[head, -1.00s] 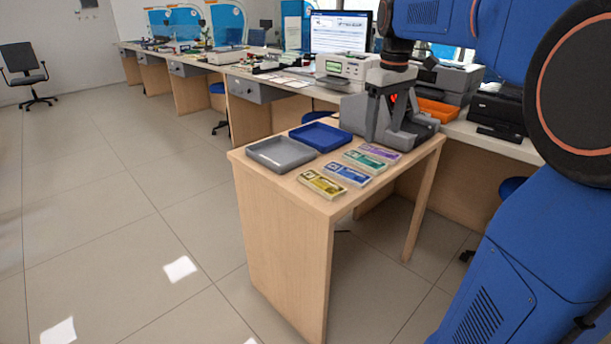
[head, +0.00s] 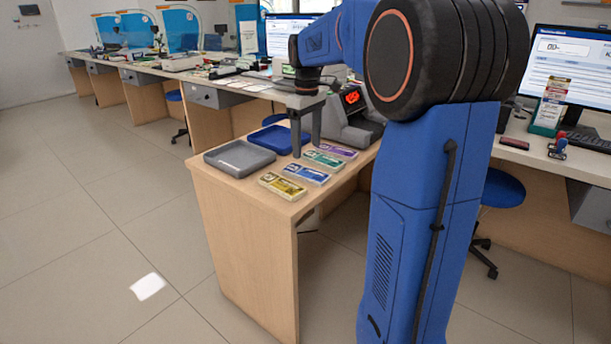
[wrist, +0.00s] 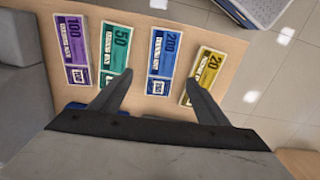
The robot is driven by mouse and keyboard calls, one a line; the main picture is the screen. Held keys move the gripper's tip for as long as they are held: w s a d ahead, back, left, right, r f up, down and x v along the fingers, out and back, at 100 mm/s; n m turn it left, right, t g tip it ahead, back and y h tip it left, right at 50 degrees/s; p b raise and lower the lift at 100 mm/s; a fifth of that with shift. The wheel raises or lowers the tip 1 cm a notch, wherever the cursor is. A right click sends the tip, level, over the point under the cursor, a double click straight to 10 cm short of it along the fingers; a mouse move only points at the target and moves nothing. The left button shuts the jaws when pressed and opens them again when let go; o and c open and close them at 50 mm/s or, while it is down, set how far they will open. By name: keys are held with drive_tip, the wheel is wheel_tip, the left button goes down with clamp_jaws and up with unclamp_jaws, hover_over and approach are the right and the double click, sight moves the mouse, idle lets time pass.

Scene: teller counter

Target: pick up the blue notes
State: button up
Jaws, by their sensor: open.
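The blue notes (head: 307,174) lie flat on the wooden side table (head: 246,235), between the green notes (head: 324,160) and the yellow notes (head: 282,186). In the wrist view the blue notes (wrist: 162,62) are marked 200. My gripper (head: 307,150) is open and empty above the table. In the wrist view its two fingers (wrist: 156,92) are spread apart, one near the green notes, the other overlapping the yellow notes. The blue notes show between the fingers. I cannot tell the exact height of the fingertips above them.
Purple notes (head: 338,150) lie beyond the green ones. A grey tray (head: 213,159) and a blue tray (head: 265,136) stand on the table's left and back. A grey machine with a red display (head: 353,104) stands at the back right. Open floor lies left.

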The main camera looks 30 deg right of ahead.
sight(306, 172)
drive_tip(key=shift+a+f, duration=0.15)
drive_tip(key=shift+f, duration=4)
drive_tip(key=c, duration=1.1)
